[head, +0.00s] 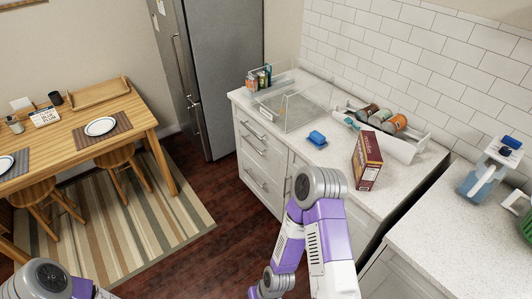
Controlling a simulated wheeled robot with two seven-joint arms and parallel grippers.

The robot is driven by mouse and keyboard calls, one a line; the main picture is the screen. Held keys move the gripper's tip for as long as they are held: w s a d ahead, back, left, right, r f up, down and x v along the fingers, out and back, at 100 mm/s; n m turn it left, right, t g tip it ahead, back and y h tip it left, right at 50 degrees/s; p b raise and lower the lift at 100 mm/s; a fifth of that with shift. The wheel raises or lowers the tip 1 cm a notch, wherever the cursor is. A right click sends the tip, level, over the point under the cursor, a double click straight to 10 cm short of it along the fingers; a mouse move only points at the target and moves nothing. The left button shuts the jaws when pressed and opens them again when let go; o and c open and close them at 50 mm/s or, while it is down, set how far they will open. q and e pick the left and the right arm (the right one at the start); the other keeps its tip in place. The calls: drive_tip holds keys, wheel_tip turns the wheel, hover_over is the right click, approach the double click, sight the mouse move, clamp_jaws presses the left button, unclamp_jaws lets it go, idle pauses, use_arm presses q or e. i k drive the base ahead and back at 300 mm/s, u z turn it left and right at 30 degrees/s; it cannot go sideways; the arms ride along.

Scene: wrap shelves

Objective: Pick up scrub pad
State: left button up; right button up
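A small blue block-like object (317,137), which looks like the scrub pad, lies on the white speckled counter (290,146) left of an upright maroon box. Another small blue item (511,142) sits on top of a pale stand on the right-hand counter; I cannot tell what it is. My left arm shows only at the bottom left corner. Neither gripper's fingers can be seen, and neither arm touches the blue objects.
A clear bin (295,112) is left of the blue object. A dark gap (405,205) separates the two counters.

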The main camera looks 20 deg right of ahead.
sight(316, 139)
drive_tip(key=u, duration=0.35)
drive_tip(key=i, duration=1.9)
drive_tip(key=z, duration=1.05)
